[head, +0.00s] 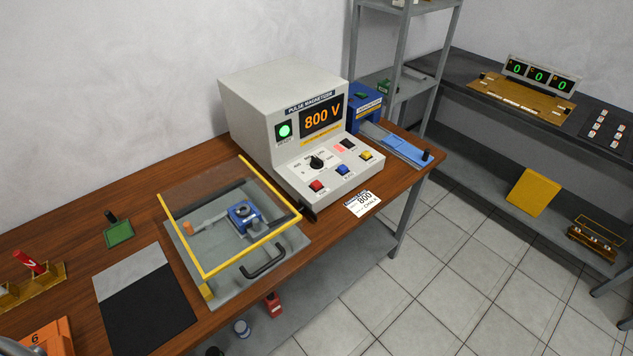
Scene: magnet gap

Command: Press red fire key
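The pulse magnetizer (262,92) is a grey box with a sloped front panel, standing on the wooden bench. On the front row of its panel are a red key (317,186), a blue key (342,169) and a yellow key (365,155). The red key is the leftmost; its label is too small to read. The display (322,117) reads 800 V, and a round green lamp (285,130) is lit. A black knob (316,162) sits above the keys. Neither of my grippers is in view.
A yellow-framed clear cover (250,247) over a grey tray with a blue fixture (243,214) stands left of the magnetizer. A white card (363,203) reading 800 lies in front. A blue device (368,106) stands to the right. A dark mat (150,312) lies at left.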

